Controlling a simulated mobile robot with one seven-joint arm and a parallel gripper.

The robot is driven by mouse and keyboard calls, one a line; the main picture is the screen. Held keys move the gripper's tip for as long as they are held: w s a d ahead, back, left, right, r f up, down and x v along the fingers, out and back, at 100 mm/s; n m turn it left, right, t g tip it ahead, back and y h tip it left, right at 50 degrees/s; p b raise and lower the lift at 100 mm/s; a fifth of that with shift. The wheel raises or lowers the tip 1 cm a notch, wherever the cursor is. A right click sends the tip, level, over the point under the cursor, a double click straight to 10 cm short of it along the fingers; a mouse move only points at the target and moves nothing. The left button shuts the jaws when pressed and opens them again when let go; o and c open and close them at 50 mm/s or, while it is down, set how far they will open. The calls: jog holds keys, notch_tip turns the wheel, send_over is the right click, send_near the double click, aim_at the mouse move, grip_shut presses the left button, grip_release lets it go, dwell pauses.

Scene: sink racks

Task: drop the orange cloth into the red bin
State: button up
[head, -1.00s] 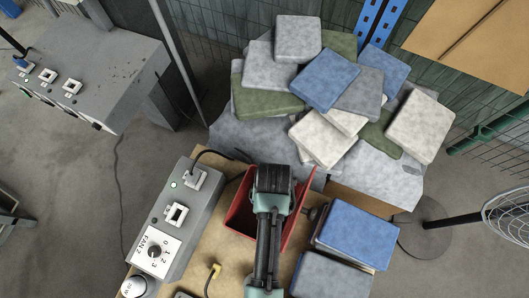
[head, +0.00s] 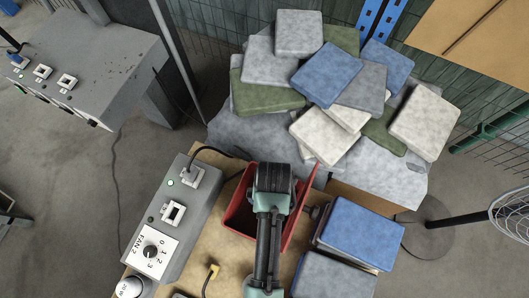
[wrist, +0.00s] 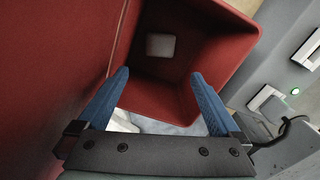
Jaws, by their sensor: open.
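The red bin (head: 239,214) stands on the brown table in the head view, partly hidden behind my arm. In the wrist view I look into the red bin (wrist: 170,88), and its red walls fill much of the left and middle. My gripper (wrist: 160,73) has its two blue fingers spread wide at the bin, with nothing held between them. A small pale square (wrist: 160,45) shows inside the bin; I cannot tell what it is. I see no orange cloth in either view. The fingers are hidden by my arm in the head view.
A grey control box (head: 180,215) with a dial and sockets stands left of the bin. A heap of grey, white, green and blue pads (head: 330,85) lies behind it. Blue pads (head: 362,232) are stacked to the right. A black cable (head: 225,153) runs from the box.

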notch_tip(320, 180, up, 12)
jog(key=shift+r, duration=0.2)
dwell(0.6)
jog(key=w+r+t+b, duration=0.2)
jog(key=w+r+t, duration=0.7)
jog(key=w+r, duration=0.7)
jog(key=w+r+t, duration=0.3)
jog(key=r+t, duration=0.1)
jog(key=r, duration=0.5)
jog(key=w+r+t, duration=0.3)
jog(key=r+t, duration=0.1)
jog(key=r, duration=0.5)
jog(key=s+r+t+b, duration=0.1)
jog(key=s+r+t, duration=0.4)
jog(key=r, duration=0.7)
jog(key=s+r+t+b, duration=0.1)
jog(key=s+r+t, duration=0.4)
jog(key=r, duration=0.8)
jog(key=shift+s+r, duration=0.2)
jog(key=shift+s, duration=1)
jog(key=shift+c, duration=0.3)
